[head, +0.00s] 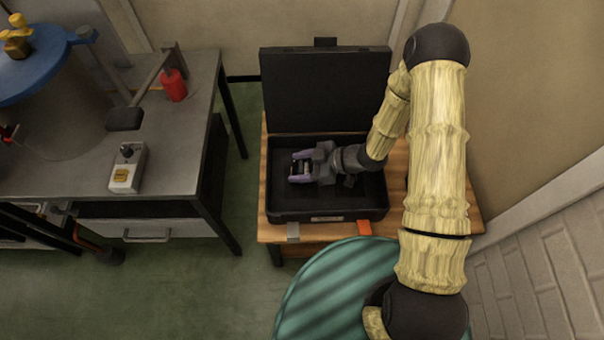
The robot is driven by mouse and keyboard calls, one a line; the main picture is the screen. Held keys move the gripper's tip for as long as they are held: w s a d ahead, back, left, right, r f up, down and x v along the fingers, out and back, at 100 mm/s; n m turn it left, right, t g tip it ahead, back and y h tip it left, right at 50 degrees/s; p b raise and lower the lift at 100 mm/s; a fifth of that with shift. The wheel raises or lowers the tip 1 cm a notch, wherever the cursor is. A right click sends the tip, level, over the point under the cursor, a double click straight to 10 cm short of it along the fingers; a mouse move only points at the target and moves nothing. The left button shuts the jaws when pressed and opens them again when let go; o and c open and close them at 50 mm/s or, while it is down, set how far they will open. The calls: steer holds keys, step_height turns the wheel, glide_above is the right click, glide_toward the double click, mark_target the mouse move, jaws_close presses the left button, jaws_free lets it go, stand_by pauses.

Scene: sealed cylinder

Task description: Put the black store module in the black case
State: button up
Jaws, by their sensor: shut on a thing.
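The black case (325,218) stands open on a wooden table, its lid (326,88) raised upright at the back. My gripper (298,169) reaches into the case from the right, over its left half, with its purple-tipped fingers pointing left. It is shut on a small dark thing between the fingers, which looks like the black store module (302,166). Most of the module is hidden by the fingers. I cannot tell whether it touches the case floor.
The wooden table (398,181) shows on the case's right. A grey workbench (185,150) at the left holds a switch box (128,168), a red bottle (173,85) and a large blue-lidded cylinder (38,58). Green floor lies between. A wall closes the right side.

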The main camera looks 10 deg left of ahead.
mark_target(301, 173)
steer(key=shift+f+b, duration=0.55)
steer(key=shift+f, duration=1.3)
steer(key=shift+f, duration=0.1)
steer(key=o, duration=1.2)
steer(key=p+v, duration=0.2)
steer(key=v, duration=1)
steer(key=shift+p, duration=0.35)
